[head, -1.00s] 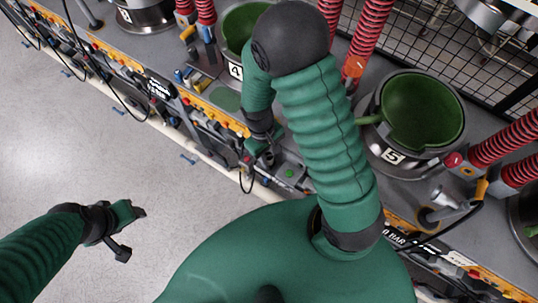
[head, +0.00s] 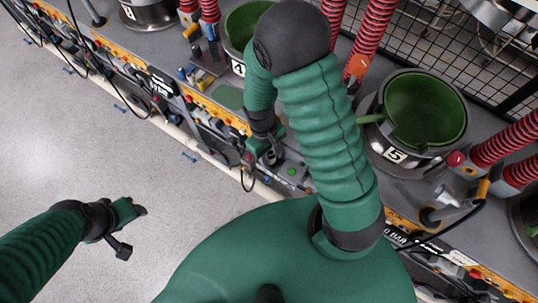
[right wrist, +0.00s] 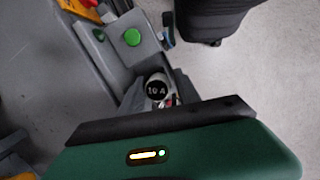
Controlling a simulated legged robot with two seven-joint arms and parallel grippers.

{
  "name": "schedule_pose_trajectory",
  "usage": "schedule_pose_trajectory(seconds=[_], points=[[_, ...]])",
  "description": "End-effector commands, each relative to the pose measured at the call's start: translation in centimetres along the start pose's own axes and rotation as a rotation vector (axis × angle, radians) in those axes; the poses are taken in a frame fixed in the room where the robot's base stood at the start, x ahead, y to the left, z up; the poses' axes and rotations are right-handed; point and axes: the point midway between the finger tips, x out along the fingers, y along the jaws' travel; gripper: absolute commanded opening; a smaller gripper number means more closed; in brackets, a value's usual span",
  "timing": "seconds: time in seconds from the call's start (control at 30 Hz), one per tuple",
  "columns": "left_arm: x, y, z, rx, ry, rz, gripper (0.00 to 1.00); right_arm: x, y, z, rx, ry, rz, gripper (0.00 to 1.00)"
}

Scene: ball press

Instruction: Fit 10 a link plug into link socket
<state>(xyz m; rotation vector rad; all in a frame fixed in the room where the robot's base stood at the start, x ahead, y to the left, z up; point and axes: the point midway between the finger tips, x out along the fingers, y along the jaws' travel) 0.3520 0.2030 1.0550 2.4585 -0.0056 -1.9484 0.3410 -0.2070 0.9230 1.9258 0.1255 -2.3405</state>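The plug (right wrist: 156,88) shows a dark round end marked "10 A" in the right wrist view. It sits in a grey recess of a panel housing, just beyond the edge of my right gripper's green body. How deep it sits is hidden, and the socket itself cannot be made out. My right gripper (head: 266,150) is at the bench's front edge in the head view, close to the panel. Its fingertips are not clear, so I cannot tell its grip. My left gripper (head: 132,231) is open and empty over the floor, fingers spread apart.
A green round button (right wrist: 132,37) is on the panel beside the plug. Green-lined bowl 5 (head: 422,108) stands right of my right arm. Bowl 4 (head: 243,22) is partly behind the arm. Red ribbed hoses (head: 373,35) rise at the back.

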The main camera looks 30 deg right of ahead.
Motion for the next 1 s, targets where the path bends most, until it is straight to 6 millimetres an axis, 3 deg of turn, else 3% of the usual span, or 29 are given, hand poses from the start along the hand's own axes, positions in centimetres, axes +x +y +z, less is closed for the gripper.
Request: schedule_pose_trajectory(seconds=[0.47,0.57,0.8,1.0], points=[[0.0,0.0,0.0,0.000,0.000,0.000,0.55,-1.0,0.4,-0.3,0.007,0.010,0.005,0.55],[-0.1,0.0,0.0,0.000,0.000,0.000,0.55,-3.0,0.4,-0.4,0.007,0.014,0.006,0.55],[-0.1,0.0,0.0,0.000,0.000,0.000,0.55,-10.0,0.1,-0.4,0.004,0.015,0.007,0.55],[-0.1,0.0,0.0,0.000,0.000,0.000,0.55,-14.9,-0.3,-0.3,0.003,0.008,0.007,0.55]])
